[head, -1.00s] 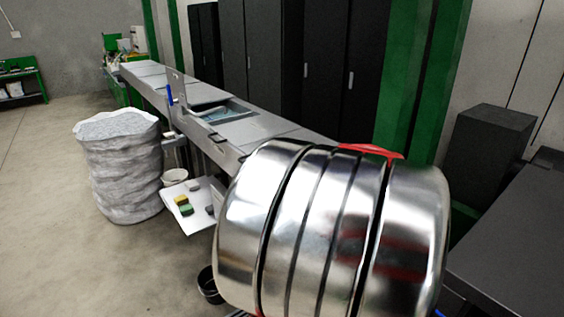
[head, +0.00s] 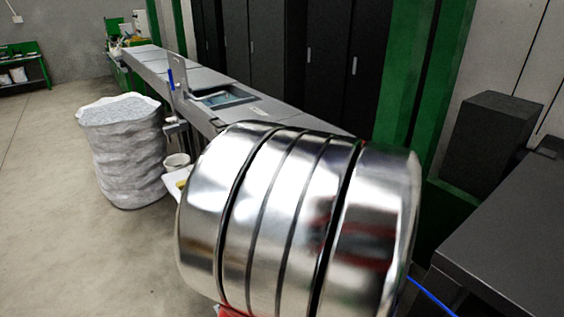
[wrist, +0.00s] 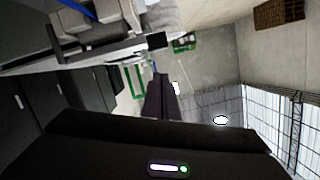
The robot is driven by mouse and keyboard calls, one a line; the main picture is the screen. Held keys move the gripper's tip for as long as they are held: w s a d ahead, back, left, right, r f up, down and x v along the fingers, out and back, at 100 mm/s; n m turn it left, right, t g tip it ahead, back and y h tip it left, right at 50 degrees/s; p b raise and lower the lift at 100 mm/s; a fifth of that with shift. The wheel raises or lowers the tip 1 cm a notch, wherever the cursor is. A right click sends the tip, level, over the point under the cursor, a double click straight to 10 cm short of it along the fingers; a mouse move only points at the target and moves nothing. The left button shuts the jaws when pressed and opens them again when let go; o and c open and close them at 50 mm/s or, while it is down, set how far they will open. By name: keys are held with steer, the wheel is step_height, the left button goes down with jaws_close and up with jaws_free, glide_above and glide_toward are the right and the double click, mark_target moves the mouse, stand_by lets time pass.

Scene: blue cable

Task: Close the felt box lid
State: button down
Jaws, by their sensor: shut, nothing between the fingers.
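I cannot pick out a felt box lid for certain. In the head view, a long grey bench (head: 141,66) has an opening with a bluish inside (head: 226,97), and a thin upright panel (head: 181,72) stands beside it at the left. My gripper (wrist: 160,88) shows in the wrist view as dark fingers, shut and empty, pointing into the room. It touches nothing that I can see. My shiny arm link hides the near end of the bench in the head view.
A full white sack (head: 122,150) stands on the floor left of the bench, beside a small white bowl (head: 176,160). Dark cabinets (head: 280,55) line the wall behind. A dark table (head: 510,240) is at the right, with a blue cable (head: 432,292) near it. The left floor is clear.

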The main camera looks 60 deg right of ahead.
steer(key=shift+r, duration=0.1)
steer(key=s+a+r, duration=0.4)
steer(key=s+r, duration=0.2)
steer(key=s, duration=0.2)
steer(key=shift+s+a, duration=0.2)
steer(key=shift+s, duration=0.15)
stand_by(0.4)
steer(key=shift+r, duration=0.1)
stand_by(0.3)
